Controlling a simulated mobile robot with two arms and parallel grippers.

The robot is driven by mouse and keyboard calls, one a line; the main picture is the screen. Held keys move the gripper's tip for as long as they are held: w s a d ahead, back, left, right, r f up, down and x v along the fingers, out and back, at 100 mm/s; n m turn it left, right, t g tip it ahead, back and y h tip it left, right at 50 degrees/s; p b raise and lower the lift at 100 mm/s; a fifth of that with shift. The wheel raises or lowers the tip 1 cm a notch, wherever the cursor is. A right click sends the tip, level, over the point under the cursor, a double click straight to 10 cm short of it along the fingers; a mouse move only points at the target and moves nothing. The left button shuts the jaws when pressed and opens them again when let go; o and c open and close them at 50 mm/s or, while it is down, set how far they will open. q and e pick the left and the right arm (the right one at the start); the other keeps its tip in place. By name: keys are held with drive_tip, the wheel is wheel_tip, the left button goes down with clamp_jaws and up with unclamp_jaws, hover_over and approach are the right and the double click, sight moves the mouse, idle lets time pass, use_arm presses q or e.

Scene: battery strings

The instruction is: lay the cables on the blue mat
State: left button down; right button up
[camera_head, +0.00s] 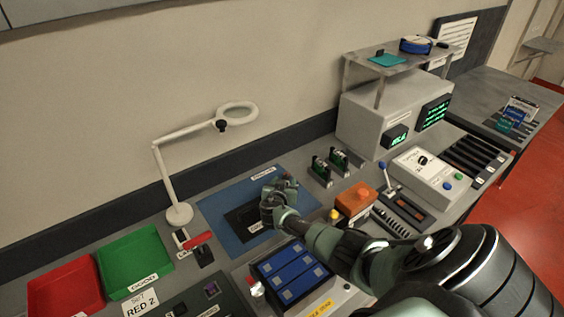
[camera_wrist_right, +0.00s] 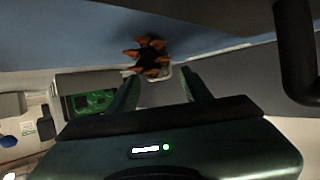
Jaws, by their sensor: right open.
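The blue mat (camera_head: 219,208) lies flat on the bench, with a dark rectangular pad (camera_head: 238,217) on it. My right gripper (camera_head: 284,187) is over the right part of the mat; its fingers are hard to make out there. In the right wrist view my right gripper (camera_wrist_right: 160,88) has its fingers apart with nothing between them. Ahead of the fingertips a small orange-and-black bunch (camera_wrist_right: 150,56), perhaps cable ends, rests by the edge of the blue mat (camera_wrist_right: 60,30). My arm hides part of the mat. My left gripper is not in view.
A magnifier lamp (camera_head: 178,190) stands left of the mat, beyond red (camera_head: 68,291) and green (camera_head: 137,262) trays. Two upright green boards (camera_head: 329,168) stand right of the mat. An orange box (camera_head: 355,199) and a blue-celled pack (camera_head: 291,270) are near my arm.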

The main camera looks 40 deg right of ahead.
drive_tip(key=shift+s+a+r, duration=0.1)
drive_tip(key=shift+s+a, duration=0.2)
drive_tip(key=shift+a, duration=0.1)
drive_tip(key=v, duration=1.1)
drive_tip(key=shift+d+r, duration=0.1)
drive_tip(key=shift+w, duration=0.1)
